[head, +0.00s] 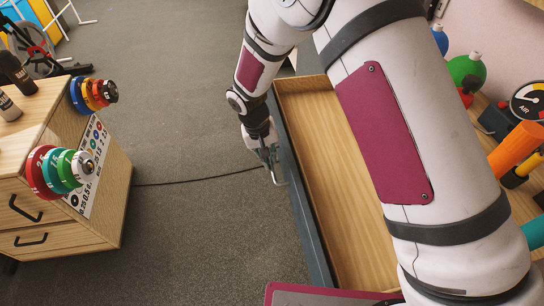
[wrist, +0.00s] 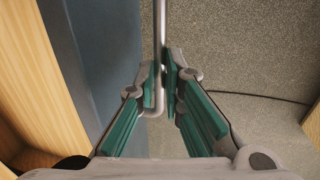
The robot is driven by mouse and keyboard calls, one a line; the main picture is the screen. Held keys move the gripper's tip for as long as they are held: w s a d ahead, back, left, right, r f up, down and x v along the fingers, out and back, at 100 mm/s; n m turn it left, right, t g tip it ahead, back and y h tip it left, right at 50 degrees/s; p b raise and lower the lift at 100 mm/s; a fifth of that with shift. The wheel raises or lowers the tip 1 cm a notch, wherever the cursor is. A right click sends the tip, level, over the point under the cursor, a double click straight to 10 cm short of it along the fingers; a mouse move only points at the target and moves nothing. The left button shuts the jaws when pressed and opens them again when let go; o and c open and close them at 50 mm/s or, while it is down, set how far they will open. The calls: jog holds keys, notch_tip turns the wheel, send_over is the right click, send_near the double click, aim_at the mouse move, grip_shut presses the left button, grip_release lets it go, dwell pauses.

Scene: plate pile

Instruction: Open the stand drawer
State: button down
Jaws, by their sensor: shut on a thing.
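The stand drawer (head: 330,170) is pulled out, and its bare wooden inside shows in the head view. Its dark blue-grey front (head: 302,205) faces left, and the front also shows in the wrist view (wrist: 98,60). My gripper (head: 268,158) is at the outer side of this front. In the wrist view my gripper (wrist: 167,78) has its green-padded fingers shut on the metal bar handle (wrist: 160,25). The bent end of the handle shows below the fingertips. My arm hides the right part of the drawer and much of the stand.
A wooden cabinet (head: 110,215) with colored weight plates (head: 62,170) and black handles stands at left. Dark bottles (head: 15,75) stand on it. Grey floor with a thin black cable (head: 190,181) lies between. A gauge (head: 528,100) and an orange cylinder (head: 514,150) are at right.

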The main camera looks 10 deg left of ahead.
jog(key=c, duration=1.7)
grip_release()
jog(key=r, duration=0.4)
jog(key=a+r, duration=0.1)
jog(key=r, duration=0.2)
jog(key=a+r, duration=0.1)
jog(key=r, duration=0.3)
jog(key=shift+s+a+r, duration=0.1)
jog(key=shift+s+r, duration=0.25)
jog(key=shift+s, duration=0.05)
